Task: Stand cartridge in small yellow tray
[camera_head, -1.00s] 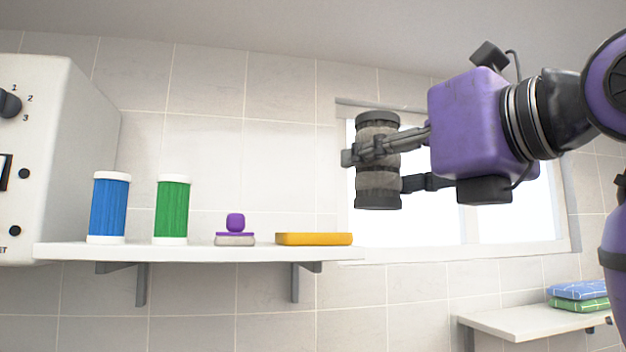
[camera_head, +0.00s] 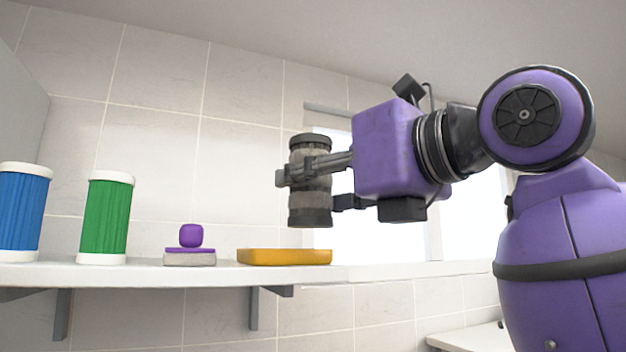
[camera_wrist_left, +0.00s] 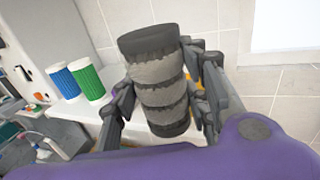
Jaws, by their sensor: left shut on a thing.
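The cartridge (camera_head: 311,190) is a grey cylinder with black ends and dark bands. My left gripper (camera_head: 312,178) is shut around it and holds it roughly upright in the air. The cartridge fills the middle of the left wrist view (camera_wrist_left: 160,85), between the fingers. The small yellow tray (camera_head: 284,257) is a low, flat tray near the right end of the white shelf. In the head view the cartridge's lower end is above the tray's right part, with a visible gap. The tray is mostly hidden behind cartridge and fingers in the wrist view. My right gripper is not in view.
The white shelf (camera_head: 140,275) also carries a blue canister (camera_head: 22,212), a green canister (camera_head: 106,217) and a purple-handled item (camera_head: 190,246) left of the tray. A tiled wall and window stand behind. A lower white surface (camera_head: 465,337) is at the bottom right.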

